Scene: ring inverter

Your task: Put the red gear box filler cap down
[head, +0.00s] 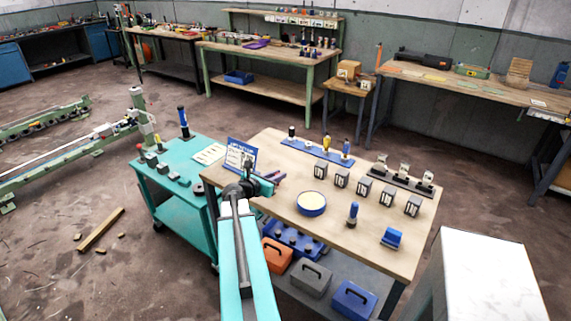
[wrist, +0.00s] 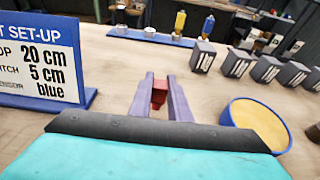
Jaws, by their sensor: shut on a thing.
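My gripper (wrist: 159,90) is shut on the red gear box filler cap (wrist: 158,97), a small dark red piece between its two purple fingers in the wrist view. Only part of the cap shows there. In the head view my gripper (head: 276,180) is over the left part of the wooden table (head: 275,139), and I cannot make out the cap. The cap appears to be above the tabletop; I cannot tell how far.
A blue-rimmed round dish (head: 311,204) stands right of my gripper. Several dark numbered blocks (head: 341,178) stand beyond it. A set-up sign (head: 241,155) stands on the left. A blue rack (head: 318,150) lies at the back. Bare wood shows between them.

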